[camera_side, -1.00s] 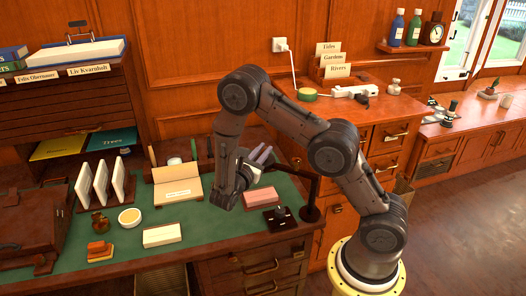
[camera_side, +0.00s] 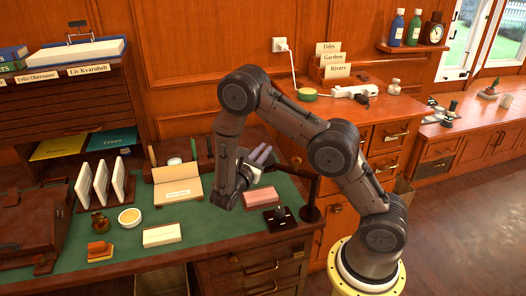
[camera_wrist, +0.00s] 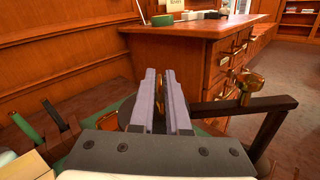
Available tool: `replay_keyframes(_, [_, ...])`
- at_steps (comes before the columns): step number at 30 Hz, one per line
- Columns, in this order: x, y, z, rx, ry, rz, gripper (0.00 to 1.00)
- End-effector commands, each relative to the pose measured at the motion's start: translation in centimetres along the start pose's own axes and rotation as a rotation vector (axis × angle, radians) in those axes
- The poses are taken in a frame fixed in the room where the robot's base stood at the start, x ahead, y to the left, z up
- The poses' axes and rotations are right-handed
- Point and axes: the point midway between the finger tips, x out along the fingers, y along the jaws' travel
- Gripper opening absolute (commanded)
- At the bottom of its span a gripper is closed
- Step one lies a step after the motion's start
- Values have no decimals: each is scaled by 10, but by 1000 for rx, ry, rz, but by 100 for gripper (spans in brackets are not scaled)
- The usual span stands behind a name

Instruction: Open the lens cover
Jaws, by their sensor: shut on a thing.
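My gripper (camera_wrist: 165,78) is in the middle of the wrist view, its two pale purple fingers close together. It is shut on a thin, brass-coloured piece, of which a sliver shows between the fingers. A dark round part (camera_wrist: 126,112), perhaps the lens cover, lies behind and below the fingers; they hide most of it, and I cannot tell how far open it is. A dark bracket arm (camera_wrist: 262,104) with a brass knob (camera_wrist: 249,82) runs to the right. In the side view my gripper (camera_side: 262,155) is beside the dark stand (camera_side: 311,213) at the desk's right.
A pink block (camera_side: 262,197) and a black tray with a small knob (camera_side: 282,218) sit below my gripper. A wooden cabinet (camera_side: 364,125) stands close behind on the right.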

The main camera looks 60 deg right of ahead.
Motion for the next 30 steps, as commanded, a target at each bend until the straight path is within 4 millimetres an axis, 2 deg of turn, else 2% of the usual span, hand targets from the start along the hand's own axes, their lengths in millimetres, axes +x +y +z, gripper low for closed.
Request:
replay_keyframes(20, [-1, 4, 2, -9, 1, 7, 0])
replay_keyframes(30, [-1, 15, 11, -189, 1, 8, 0])
